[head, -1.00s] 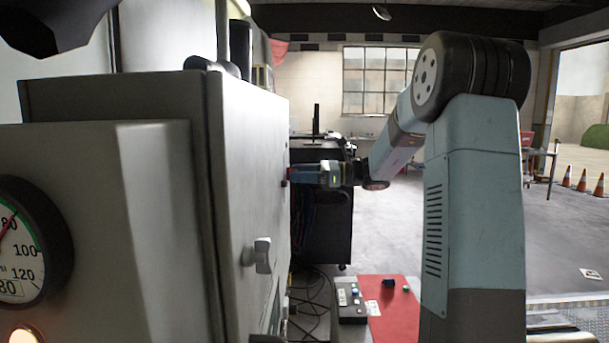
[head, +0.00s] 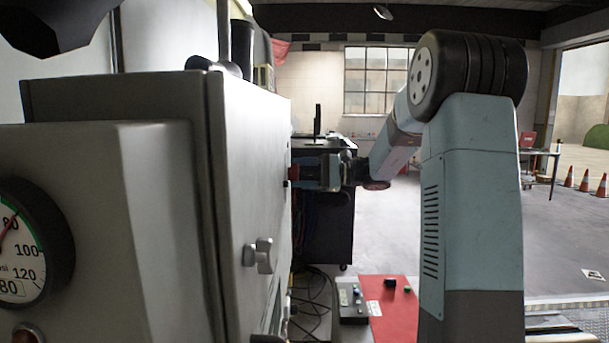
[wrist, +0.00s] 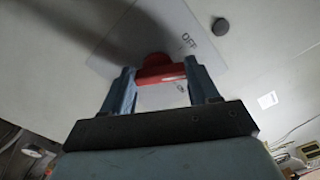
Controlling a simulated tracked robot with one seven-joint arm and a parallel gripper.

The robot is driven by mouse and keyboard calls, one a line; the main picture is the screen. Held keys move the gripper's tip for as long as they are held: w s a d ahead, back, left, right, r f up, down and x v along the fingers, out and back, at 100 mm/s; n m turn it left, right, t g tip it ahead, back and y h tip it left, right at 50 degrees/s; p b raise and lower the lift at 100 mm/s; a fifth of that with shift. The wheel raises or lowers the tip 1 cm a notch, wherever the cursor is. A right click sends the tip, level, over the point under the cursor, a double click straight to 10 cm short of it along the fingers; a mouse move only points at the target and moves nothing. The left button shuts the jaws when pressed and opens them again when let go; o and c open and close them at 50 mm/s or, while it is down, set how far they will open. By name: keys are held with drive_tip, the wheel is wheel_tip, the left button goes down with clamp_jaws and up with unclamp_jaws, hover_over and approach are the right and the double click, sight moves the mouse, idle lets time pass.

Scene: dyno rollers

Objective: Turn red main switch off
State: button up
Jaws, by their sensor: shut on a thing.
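The red main switch (wrist: 160,68) is in the wrist view, on a pale plate (wrist: 135,35) fixed to a grey cabinet door. Its red handle lies crosswise between the fingers of my gripper (wrist: 161,78). My gripper is shut on this handle, one finger at each end. The word OFF is printed on the plate above and right of the switch. A second small mark below the handle is too small to read. In the head view my gripper (head: 295,173) reaches the cabinet door (head: 248,190) from the right, and the switch is mostly hidden there.
A door handle (head: 260,254) sticks out lower on the cabinet door. A round gauge (head: 25,245) is at the near left. A black cabinet (head: 330,225) stands behind my gripper. A red mat (head: 391,312) with a control box (head: 352,304) lies below. Open floor is to the right.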

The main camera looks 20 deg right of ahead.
drive_tip(key=n, duration=0.4)
drive_tip(key=shift+s+a+f, duration=0.15)
drive_tip(key=shift+s+a, duration=0.05)
drive_tip(key=shift+a, duration=0.05)
drive_tip(key=shift+n, duration=1)
drive_tip(key=shift+f, duration=0.1)
drive_tip(key=shift+d, duration=0.1)
drive_tip(key=o, duration=1.1)
drive_tip(key=shift+d, duration=0.1)
drive_tip(key=v, duration=1.3)
drive_tip(key=shift+d, duration=0.3)
